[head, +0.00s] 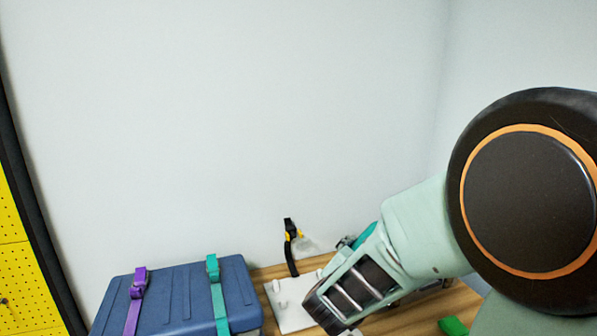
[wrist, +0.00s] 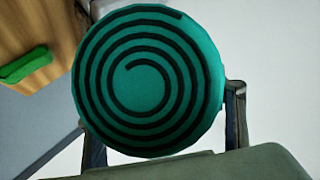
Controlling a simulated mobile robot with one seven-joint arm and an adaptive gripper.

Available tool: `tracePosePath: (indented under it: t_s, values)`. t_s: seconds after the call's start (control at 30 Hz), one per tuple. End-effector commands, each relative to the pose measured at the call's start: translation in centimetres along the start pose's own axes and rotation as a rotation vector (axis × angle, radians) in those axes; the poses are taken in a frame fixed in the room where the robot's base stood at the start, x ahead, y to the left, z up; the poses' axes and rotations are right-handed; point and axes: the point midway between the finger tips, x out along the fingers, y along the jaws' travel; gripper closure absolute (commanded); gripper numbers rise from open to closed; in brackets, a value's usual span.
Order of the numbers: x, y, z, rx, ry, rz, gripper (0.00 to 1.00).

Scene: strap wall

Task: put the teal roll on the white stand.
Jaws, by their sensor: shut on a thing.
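The teal roll (wrist: 150,82) fills the middle of the wrist view, its round face with a dark spiral turned to the camera. My gripper (wrist: 158,115) is shut on it, with one finger at each side. In the head view my own arm hides most of the gripper. A teal patch (head: 365,236) shows at the arm's edge; I cannot tell whether it is the roll. A white flat piece with small knobs (head: 287,318) lies on the wooden table, partly behind my arm. It may be the white stand, but I cannot tell for sure.
A blue case (head: 178,300) with a purple strap (head: 134,305) and a teal strap (head: 217,295) is at the left. Black-and-yellow pliers (head: 291,245) are at the back by the wall. A green thing (head: 453,326) lies on the wooden table (head: 405,322).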

Motion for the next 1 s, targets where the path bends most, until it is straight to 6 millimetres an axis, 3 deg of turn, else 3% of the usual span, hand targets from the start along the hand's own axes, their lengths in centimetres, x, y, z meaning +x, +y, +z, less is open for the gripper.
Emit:
tracePosePath:
  t_s: [0.1,0.33,1.0]
  values:
    - [0.5,-2.4,-1.3,-0.037,-0.047,-0.086,0.64]
    - [1.1,-4.9,-2.0,-0.092,-0.121,-0.218,0.64]
    - [1.5,-5.8,-2.5,-0.147,-0.198,-0.361,0.64]
